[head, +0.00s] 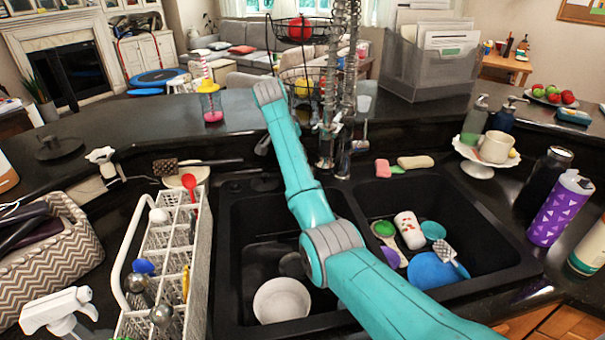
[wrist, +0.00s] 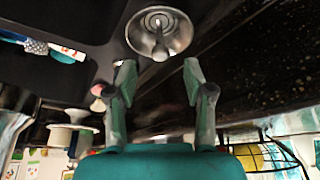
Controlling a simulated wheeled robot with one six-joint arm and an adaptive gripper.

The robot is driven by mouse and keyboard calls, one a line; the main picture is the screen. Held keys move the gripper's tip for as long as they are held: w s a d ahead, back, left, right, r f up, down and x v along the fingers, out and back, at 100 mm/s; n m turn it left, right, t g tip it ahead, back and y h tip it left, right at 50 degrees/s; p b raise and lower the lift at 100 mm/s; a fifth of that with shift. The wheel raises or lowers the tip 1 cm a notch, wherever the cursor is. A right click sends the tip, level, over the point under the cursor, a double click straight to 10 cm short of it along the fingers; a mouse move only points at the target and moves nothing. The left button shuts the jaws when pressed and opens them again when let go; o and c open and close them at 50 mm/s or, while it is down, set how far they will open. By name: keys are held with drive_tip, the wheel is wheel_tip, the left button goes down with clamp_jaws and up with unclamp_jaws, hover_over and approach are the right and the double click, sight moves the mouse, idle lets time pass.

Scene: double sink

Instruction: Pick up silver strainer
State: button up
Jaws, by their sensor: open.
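The silver strainer (wrist: 160,33) is a round, shiny metal cup with a knob in its middle. It shows at the top centre of the wrist view, on a dark surface. My gripper (wrist: 158,72) is open, with nothing between its two teal and grey fingers. The strainer lies just beyond the fingertips, roughly in line with the gap between them, and looks apart from them. In the head view, my teal arm reaches over the double sink toward its back edge. I cannot clearly make out the strainer in that view.
The left basin holds a white bowl (head: 282,300). The right basin holds a blue plate (head: 432,270) and several utensils. A white dish rack (head: 157,262) stands left of the sink. The faucet (head: 342,120) rises behind it, close to my arm.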

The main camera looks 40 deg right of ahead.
drive_tip(key=shift+x, duration=3.35)
drive_tip(key=shift+s+a, duration=0.1)
drive_tip(key=shift+a, duration=0.05)
clamp_jaws()
